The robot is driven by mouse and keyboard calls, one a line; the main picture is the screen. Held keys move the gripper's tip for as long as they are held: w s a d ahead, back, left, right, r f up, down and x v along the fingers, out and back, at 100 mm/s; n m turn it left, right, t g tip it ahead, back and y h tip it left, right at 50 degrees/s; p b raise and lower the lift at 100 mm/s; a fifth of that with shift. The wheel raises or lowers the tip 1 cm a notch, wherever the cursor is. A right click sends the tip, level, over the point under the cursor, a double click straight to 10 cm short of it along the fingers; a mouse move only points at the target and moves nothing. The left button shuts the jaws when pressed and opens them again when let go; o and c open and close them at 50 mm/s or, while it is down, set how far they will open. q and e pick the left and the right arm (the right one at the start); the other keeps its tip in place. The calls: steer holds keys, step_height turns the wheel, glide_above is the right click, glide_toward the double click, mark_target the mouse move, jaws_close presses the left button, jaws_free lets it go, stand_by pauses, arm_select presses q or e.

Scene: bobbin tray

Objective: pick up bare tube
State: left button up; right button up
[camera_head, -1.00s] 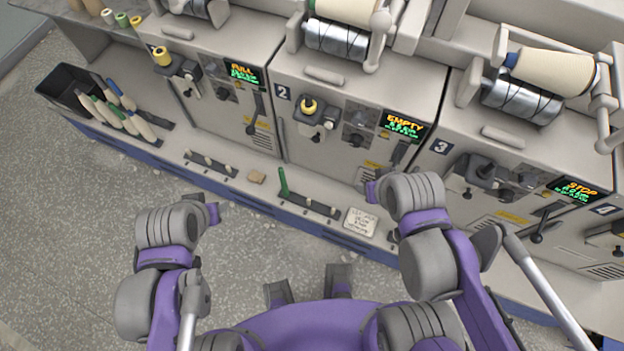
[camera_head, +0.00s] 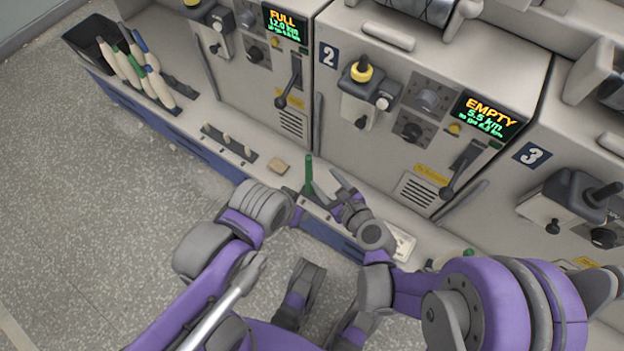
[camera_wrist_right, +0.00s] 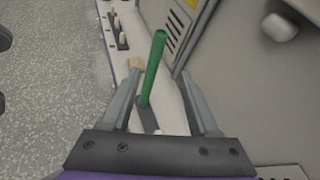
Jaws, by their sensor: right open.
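The bare tube is a plain green tube (camera_head: 309,176) standing upright on the low peg rail (camera_head: 322,212) in front of machine 2. In the right wrist view the green tube (camera_wrist_right: 153,68) rises between the two fingers, with room on both sides. My right gripper (camera_head: 326,187) is open and empty, its fingers close around the tube without visibly gripping it. The right wrist view shows the same open jaws (camera_wrist_right: 160,78). My left gripper (camera_head: 296,214) is just left of the tube; its jaws cannot be made out.
Another peg rail (camera_head: 229,143) and a tan block (camera_head: 278,166) lie left of the tube. A black bin (camera_head: 90,42) and several wound bobbins (camera_head: 130,70) stand at the far left. The machine 2 front (camera_head: 400,170), with lever and knobs, rises close behind.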

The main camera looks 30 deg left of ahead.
mark_target(310, 170)
steer(key=shift+m+y, duration=0.3)
steer(key=shift+m, duration=0.5)
steer(key=x, duration=0.4)
steer(key=s+f+b+x, duration=0.1)
steer(key=x, duration=0.2)
steer(key=shift+a+f, duration=0.15)
steer(key=b+x, duration=0.1)
steer(key=x, duration=0.4)
steer(key=shift+w+a, duration=0.1)
steer(key=shift+w, duration=0.1)
jaws_close()
